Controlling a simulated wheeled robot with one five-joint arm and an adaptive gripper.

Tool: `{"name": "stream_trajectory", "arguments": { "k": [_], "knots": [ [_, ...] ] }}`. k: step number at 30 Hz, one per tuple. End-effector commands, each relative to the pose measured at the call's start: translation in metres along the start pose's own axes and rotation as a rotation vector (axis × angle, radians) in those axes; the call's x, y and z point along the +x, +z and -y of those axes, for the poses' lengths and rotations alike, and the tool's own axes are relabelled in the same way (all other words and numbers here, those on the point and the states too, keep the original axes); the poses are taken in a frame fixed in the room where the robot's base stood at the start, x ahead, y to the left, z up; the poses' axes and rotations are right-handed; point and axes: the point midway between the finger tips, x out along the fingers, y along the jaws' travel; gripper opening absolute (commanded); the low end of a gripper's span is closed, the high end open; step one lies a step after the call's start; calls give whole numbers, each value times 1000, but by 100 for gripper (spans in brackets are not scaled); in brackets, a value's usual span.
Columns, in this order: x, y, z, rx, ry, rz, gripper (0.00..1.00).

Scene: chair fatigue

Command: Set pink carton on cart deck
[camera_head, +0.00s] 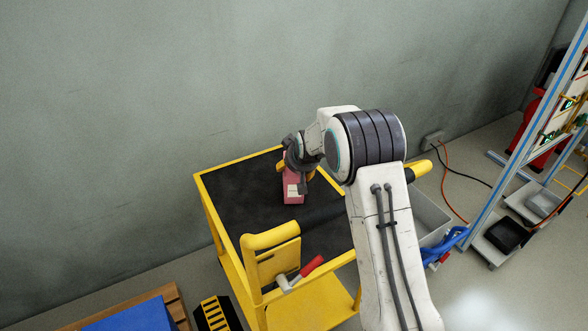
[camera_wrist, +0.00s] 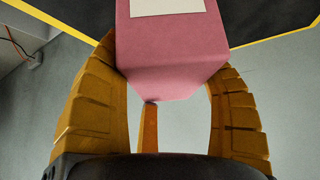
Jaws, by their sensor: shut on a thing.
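The pink carton (camera_head: 293,190) with a pale label is held in my gripper (camera_head: 296,167) over the black deck of the yellow cart (camera_head: 235,195). In the wrist view, the pink carton (camera_wrist: 170,62) sits between the two yellow-brown fingers of my gripper (camera_wrist: 165,75), which is shut on it. The carton's lower end looks close to the black deck in the head view. I cannot tell whether it touches the deck. My arm covers the right part of the cart.
The cart has a yellow rim and a yellow handle (camera_head: 270,238) at the front. A red-handled tool (camera_head: 303,271) is by the handle. A grey wall (camera_head: 120,110) stands behind the cart. A blue-edged rack (camera_head: 530,110) is at the right. The deck's left part is bare.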

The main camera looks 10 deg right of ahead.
Motion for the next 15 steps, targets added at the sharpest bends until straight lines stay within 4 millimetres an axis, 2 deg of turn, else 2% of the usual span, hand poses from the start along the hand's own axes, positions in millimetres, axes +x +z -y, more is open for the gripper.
{"name": "stream_trajectory", "arguments": {
  "k": [10,11,15],
  "knots": [
    [3,1,-1,0,1,-5,34],
    [3,2,-1,0,1,-2,73],
    [3,2,-1,0,1,-1,86]
  ]
}}
